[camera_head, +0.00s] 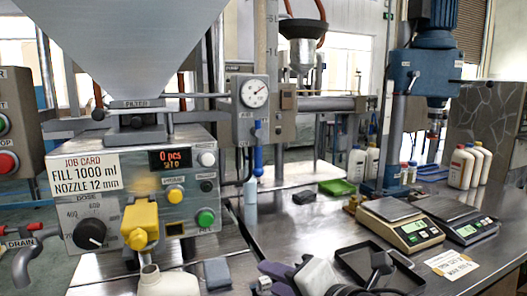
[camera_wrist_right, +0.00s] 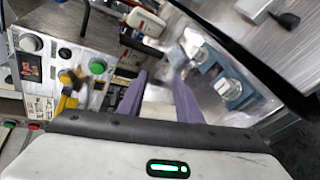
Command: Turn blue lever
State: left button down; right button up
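The blue lever (camera_head: 258,160) hangs upright below the round gauge (camera_head: 254,92) on a grey panel in the head view. I cannot make it out in the wrist view. My right gripper (camera_head: 262,277) is low in the head view, below and apart from the lever. Its purple fingers are also in the right wrist view (camera_wrist_right: 160,80), spread apart, so it is open. A pale surface shows between them; I cannot tell what it is. Nothing is seen held. My left gripper is not in view.
A control box (camera_head: 130,180) with knob, buttons and yellow nozzle (camera_head: 140,222) stands left of the lever. A white bottle (camera_head: 168,281) is under the nozzle. A dark tray (camera_head: 365,262) and scales (camera_head: 405,225) are at right.

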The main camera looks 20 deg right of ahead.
notch_tip(320, 180, up, 11)
jog(key=w+d+n+t, duration=0.1)
jog(key=w+n+t, duration=0.1)
jog(key=n, duration=0.5)
jog(key=n+t+y, duration=0.1)
jog(key=n+t, duration=0.1)
jog(key=n, duration=0.5)
send_near(260, 150)
jog(key=p+x, duration=0.1)
jog(key=x, duration=0.8)
jog(key=shift+c, duration=0.3)
jog(key=shift+s, duration=0.1)
grip_shut()
jog(key=shift+d, duration=0.1)
